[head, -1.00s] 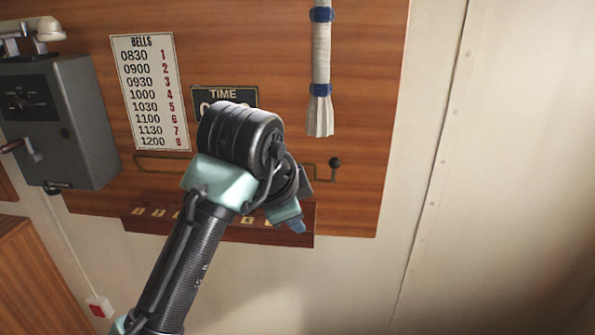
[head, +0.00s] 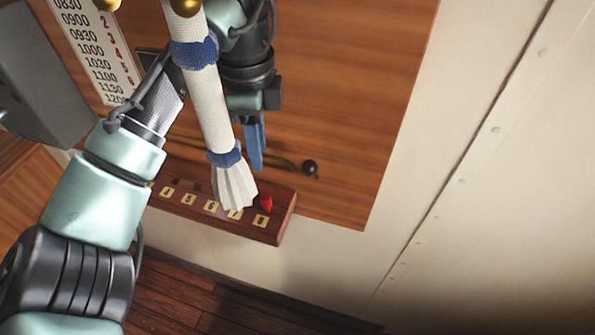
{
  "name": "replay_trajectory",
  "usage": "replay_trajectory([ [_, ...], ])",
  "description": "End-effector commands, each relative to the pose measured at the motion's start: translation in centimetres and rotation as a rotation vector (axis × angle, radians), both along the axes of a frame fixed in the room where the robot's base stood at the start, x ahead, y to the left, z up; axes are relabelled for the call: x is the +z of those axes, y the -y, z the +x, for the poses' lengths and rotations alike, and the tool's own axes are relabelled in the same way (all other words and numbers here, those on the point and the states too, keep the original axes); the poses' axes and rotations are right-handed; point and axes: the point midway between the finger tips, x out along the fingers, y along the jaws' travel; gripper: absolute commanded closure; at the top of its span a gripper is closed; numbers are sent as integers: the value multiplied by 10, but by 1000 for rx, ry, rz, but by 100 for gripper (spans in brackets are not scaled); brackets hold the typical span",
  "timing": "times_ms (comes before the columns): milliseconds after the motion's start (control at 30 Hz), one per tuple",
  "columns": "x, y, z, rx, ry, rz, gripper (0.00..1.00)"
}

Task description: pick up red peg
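The red peg (head: 266,202) stands near the right end of the wooden numbered ledge (head: 284,222), behind the label 8. Its lower part is hard to make out. My gripper (head: 257,166) points down with its blue fingers above and slightly left of the peg, apart from it in the picture. The fingers overlap from this angle, so I cannot tell whether they are open or shut. I see nothing held between them. The hanging white rope (head: 212,110) partly hides my wrist and the ledge.
The rope's frayed tassel (head: 234,186) hangs in front of labels 6 and 7, close to the fingers. A black-knobbed rod (head: 309,167) sits on the wood panel just above the ledge. A grey box (head: 38,95) is at upper left. The right wall is bare.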

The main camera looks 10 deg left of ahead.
Motion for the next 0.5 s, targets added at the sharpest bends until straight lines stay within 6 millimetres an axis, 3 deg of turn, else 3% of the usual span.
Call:
replay_trajectory([
  [167, -10, 0, 0, 1, 0, -3, 66],
  [500, -65, 0, 0, 2, -1, -2, 66],
])
